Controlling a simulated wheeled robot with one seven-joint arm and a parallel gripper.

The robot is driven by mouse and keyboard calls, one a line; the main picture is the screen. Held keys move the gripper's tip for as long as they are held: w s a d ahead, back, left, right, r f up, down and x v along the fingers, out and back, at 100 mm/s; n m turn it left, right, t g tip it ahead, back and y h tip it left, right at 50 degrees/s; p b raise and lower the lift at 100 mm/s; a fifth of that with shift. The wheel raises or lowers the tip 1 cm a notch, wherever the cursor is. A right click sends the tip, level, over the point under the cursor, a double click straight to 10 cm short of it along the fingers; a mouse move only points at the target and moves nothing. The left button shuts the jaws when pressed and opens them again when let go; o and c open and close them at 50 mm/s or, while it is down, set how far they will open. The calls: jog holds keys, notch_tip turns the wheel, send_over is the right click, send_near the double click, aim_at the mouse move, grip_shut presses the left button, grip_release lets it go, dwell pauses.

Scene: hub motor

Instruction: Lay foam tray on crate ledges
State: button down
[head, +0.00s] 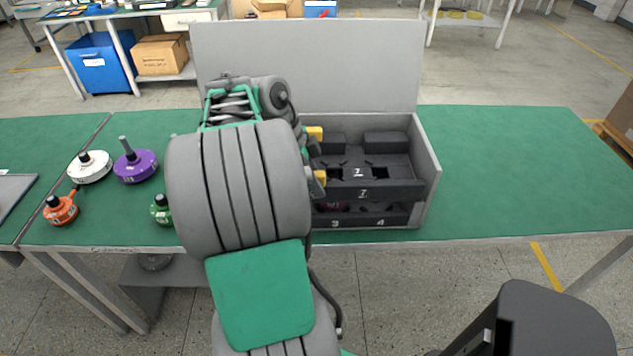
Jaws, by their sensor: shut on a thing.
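The black foam tray (405,188) with white number marks lies level inside the grey crate (426,165), above a lower black foam layer (360,222) marked 3 and 4. A dark gap shows between the two layers. I cannot tell whether the tray touches the crate's ledges, which are hidden. My gripper (318,157), with yellow fingers, is shut on the foam tray at its left side. My arm hides the tray's left part and the crate's left side.
The crate's tall grey lid (310,60) stands open at the back. Left on the green table (520,170) are a white hub motor (90,167), a purple one (136,165), an orange one (61,209) and a partly hidden green one (161,210). The table's right side is clear.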

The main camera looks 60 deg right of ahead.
jog(key=shift+f, duration=0.3)
jog(key=c, duration=1.2)
grip_release()
jog(key=shift+o, duration=0.2)
jog(key=shift+r, duration=0.1)
jog(key=p+v, duration=0.2)
jog(key=v, duration=0.5)
jog(key=shift+w+a+r, duration=0.1)
jog(key=shift+w+r, duration=0.05)
jog(key=shift+r, duration=0.15)
